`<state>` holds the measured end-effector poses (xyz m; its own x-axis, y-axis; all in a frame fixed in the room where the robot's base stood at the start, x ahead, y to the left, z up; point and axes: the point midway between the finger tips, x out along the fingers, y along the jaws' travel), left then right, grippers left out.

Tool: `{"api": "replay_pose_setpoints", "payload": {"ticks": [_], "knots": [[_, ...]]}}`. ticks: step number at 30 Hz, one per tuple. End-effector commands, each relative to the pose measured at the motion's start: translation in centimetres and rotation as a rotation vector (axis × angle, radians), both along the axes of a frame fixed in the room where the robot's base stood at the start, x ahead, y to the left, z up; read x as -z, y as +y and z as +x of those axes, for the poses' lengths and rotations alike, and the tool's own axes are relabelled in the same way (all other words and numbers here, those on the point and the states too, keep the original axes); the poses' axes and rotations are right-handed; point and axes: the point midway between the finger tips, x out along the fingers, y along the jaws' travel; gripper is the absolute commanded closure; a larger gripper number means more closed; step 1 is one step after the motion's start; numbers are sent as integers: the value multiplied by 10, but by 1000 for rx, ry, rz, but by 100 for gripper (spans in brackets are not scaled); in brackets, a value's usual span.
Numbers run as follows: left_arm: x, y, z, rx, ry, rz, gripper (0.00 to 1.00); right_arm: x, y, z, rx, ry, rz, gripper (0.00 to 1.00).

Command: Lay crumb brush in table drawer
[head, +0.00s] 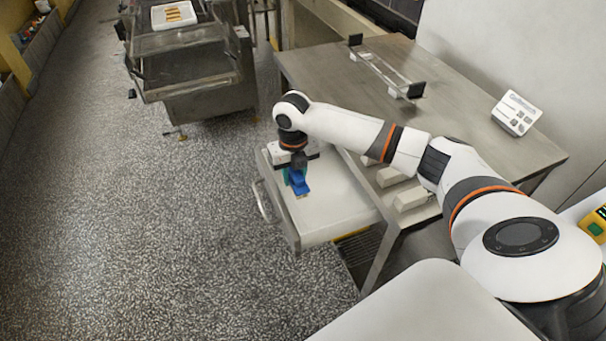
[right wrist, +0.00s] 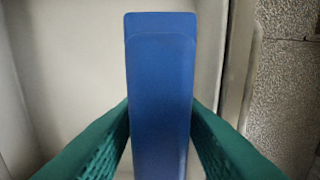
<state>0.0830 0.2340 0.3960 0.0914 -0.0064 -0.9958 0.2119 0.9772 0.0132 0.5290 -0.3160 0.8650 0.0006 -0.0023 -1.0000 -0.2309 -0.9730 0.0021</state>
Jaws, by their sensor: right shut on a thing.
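The crumb brush (head: 300,186) shows its blue part below my right gripper (head: 295,176), with a small tan part at its lower end. In the right wrist view the blue brush (right wrist: 160,90) stands between the green fingers of my right gripper (right wrist: 160,135), which are shut on it. The table drawer (head: 335,201) is pulled out from the steel table, with a pale, bare inside. The gripper and brush are over the drawer's front end, near its handle. I cannot tell whether the brush touches the drawer floor. My left gripper is not in view.
The steel table (head: 440,115) carries a clear rail with black ends (head: 385,70) and a white sign (head: 515,113). Several pale blocks (head: 390,177) lie beside the drawer under my arm. A metal machine (head: 195,65) with a white tray stands at the back. The speckled floor at left is clear.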

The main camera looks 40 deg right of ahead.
Motion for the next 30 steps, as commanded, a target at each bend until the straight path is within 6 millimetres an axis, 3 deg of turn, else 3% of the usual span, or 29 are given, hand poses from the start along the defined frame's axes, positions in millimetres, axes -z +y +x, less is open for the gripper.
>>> {"api": "replay_pose_setpoints", "payload": {"ticks": [15, 26, 27, 30], "knots": [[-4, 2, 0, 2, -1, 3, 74, 56, 1, 0, 2, -1, 0, 91], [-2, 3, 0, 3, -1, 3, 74, 61, 0, 0, 2, -1, 0, 91], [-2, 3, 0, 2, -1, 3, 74, 61, 0, 0, 2, -1, -1, 64], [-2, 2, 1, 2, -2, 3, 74, 61, 0, 0, 2, -1, 0, 57]]}}
